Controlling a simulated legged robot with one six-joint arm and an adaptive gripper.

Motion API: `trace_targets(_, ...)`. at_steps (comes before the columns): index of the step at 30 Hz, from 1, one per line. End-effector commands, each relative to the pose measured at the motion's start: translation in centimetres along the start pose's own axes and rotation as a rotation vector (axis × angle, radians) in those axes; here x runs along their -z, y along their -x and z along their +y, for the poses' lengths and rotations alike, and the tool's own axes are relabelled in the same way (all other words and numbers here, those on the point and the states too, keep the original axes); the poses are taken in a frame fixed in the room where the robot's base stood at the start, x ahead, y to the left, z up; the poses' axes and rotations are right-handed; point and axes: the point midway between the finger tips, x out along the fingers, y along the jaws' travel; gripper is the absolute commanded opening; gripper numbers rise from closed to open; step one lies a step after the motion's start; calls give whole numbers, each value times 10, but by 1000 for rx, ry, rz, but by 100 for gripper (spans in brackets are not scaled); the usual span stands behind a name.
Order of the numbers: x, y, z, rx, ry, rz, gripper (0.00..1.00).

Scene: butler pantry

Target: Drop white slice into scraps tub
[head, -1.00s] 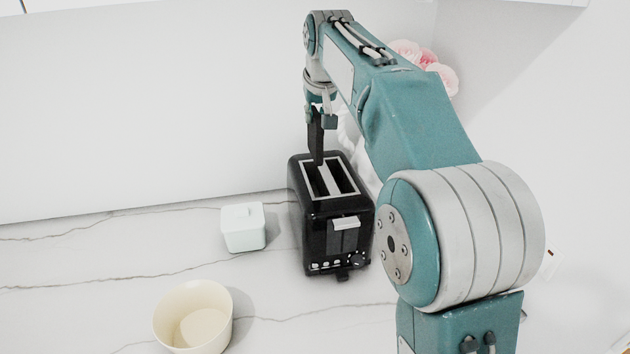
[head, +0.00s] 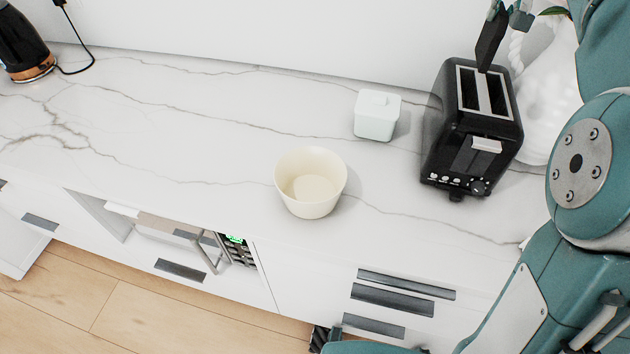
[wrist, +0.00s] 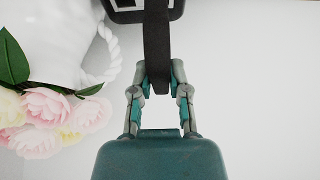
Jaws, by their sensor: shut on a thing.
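My gripper (head: 508,14) is at the top right of the head view, above the back end of the black toaster (head: 440,150). It is shut on a thin, dark, nearly black slice (head: 490,44) that hangs upright; it looks dark, not white. In the wrist view the fingertips (wrist: 160,82) pinch this dark slice (wrist: 157,45), seen nearly edge-on. Its lower end is at the toaster's slots; I cannot tell whether it is inside one or just above. A cream round tub (head: 310,207) stands open on the counter, left of the toaster, and looks empty.
A small white lidded box (head: 377,118) stands between tub and toaster. A white vase with a twisted handle (wrist: 75,40) and pink flowers (wrist: 45,120) is close beside my gripper. A dark kettle (head: 22,45) is far left. The counter (head: 190,130) between is clear.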

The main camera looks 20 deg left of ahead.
Motion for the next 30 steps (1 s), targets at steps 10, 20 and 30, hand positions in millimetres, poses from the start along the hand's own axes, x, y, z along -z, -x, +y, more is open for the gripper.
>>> trace_targets(10, 0, 0, 0, 0, 0, 0, 0)
trace_targets(20, -5, -1, -13, 1, 1, -1, 0)
trace_targets(30, -43, -4, -88, -7, -11, 0, 0)
